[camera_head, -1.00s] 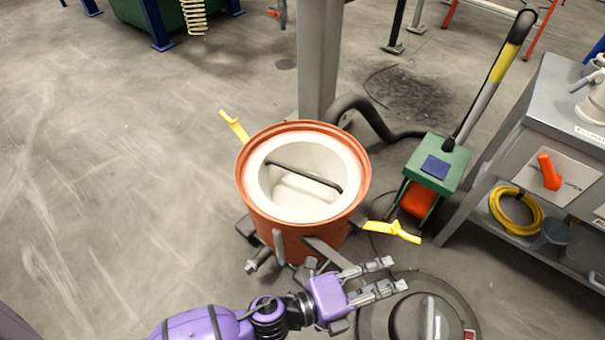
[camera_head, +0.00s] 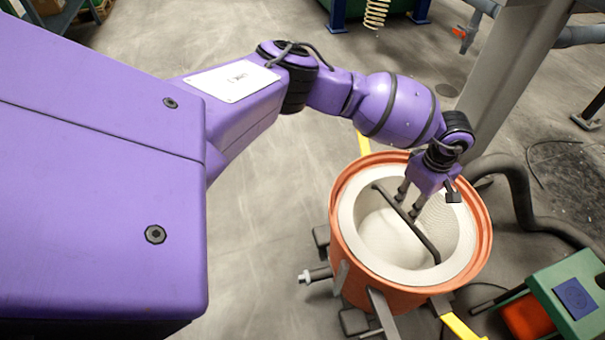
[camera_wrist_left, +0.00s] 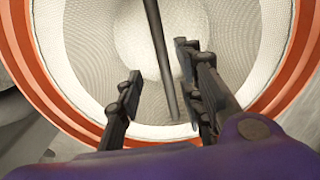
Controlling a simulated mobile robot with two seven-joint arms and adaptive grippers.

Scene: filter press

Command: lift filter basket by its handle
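The filter basket (camera_head: 352,222) is a white mesh bowl with a wide pale rim, seated in a round orange-red housing (camera_head: 482,238). Its handle (camera_head: 426,245) is a thin dark bar across the opening. My left gripper (camera_head: 407,207) is over the basket, fingers pointing down close to the handle. In the left wrist view the fingers (camera_wrist_left: 162,78) are apart, and the handle (camera_wrist_left: 160,45) runs between them in the picture. I cannot tell how deep the bar lies between the fingers or whether they touch it. The basket's mesh (camera_wrist_left: 98,45) fills that view. My right gripper is not in view.
A grey post (camera_head: 510,75) stands behind the housing, and a dark hose (camera_head: 520,190) curves along its right. A green and orange cart (camera_head: 565,300) is at the lower right. A yellow clamp handle (camera_head: 460,328) sticks out at the front. Floor to the left is clear.

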